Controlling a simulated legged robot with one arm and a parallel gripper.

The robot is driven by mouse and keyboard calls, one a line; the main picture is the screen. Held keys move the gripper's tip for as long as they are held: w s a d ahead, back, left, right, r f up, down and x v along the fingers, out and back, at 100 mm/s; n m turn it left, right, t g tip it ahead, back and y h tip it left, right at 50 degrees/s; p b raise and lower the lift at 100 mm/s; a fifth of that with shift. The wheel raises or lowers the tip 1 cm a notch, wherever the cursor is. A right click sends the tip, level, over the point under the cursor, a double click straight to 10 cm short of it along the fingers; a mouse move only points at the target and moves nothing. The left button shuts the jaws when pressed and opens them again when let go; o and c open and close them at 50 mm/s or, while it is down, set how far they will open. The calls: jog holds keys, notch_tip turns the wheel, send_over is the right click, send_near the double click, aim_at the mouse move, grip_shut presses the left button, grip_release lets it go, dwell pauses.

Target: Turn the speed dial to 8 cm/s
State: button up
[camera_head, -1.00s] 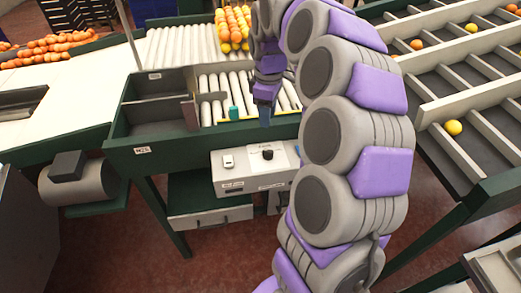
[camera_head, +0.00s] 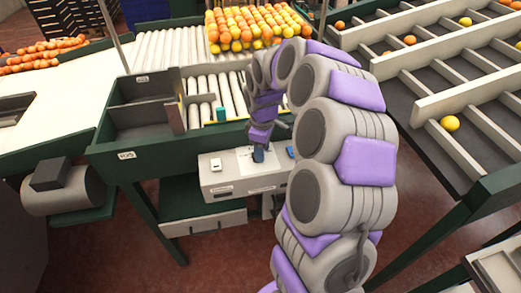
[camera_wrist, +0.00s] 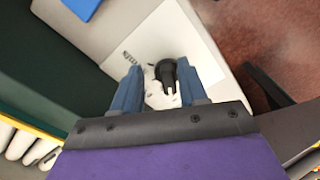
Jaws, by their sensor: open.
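The speed dial is a black knob (camera_wrist: 167,72) on a white panel plate (camera_wrist: 160,40) in the wrist view. My gripper (camera_wrist: 160,85) is open, with one blue finger on each side of the knob. I cannot tell whether the fingers touch it. In the head view my gripper (camera_head: 259,156) is over the top of the light grey control box (camera_head: 222,181) and hides the dial there. Small markings lie beside the knob, too small and turned to read.
A small white switch with a dark part (camera_head: 215,164) sits on the box's left. A roller conveyor (camera_head: 235,95) and dark bin (camera_head: 135,105) lie behind it. Oranges and yellow fruit (camera_head: 255,27) fill the conveyor's far end. A divided sorting table (camera_head: 440,100) stands at right.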

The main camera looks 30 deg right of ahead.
jog(key=shift+d, duration=0.15)
jog(key=shift+a+r, duration=0.1)
jog(key=shift+a, duration=1)
jog(key=c, duration=0.4)
jog(key=shift+w+d, duration=0.1)
jog(key=shift+c, duration=1.3)
jog(key=shift+d, duration=0.45)
grip_shut()
jog(key=shift+a, duration=0.1)
